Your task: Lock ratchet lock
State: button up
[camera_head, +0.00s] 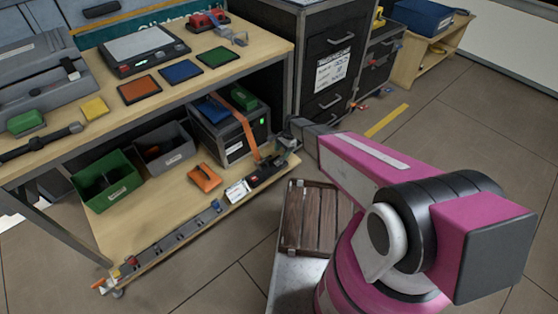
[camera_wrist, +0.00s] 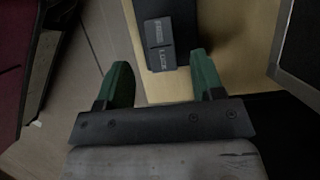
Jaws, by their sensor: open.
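An orange strap (camera_head: 243,125) runs over a dark case (camera_head: 228,142) on the lower shelf and down toward a black block (camera_head: 266,170) at the shelf's right end. This block looks like the ratchet lock, but I cannot make out its lever or state. In the wrist view a dark block with two small grey labels (camera_wrist: 165,45) lies on the wood, just beyond my fingertips. My gripper (camera_wrist: 163,78) has two green fingers, wide apart with nothing between them. In the head view the end of my arm reaches the shelf's right end; the fingers are not clearly visible there.
An orange item (camera_head: 204,178) and a white item (camera_head: 237,191) lie on the lower shelf. Green (camera_head: 104,187) and grey (camera_head: 165,150) bins stand left. A black drawer cabinet (camera_head: 330,60) rises behind my arm. A wooden-slatted crate (camera_head: 310,215) is near my base.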

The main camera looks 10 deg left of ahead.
aim_at(278, 161)
jog(key=x, duration=0.5)
jog(key=shift+f, duration=0.25)
jog(key=c, duration=0.9)
jog(key=shift+c, duration=0.2)
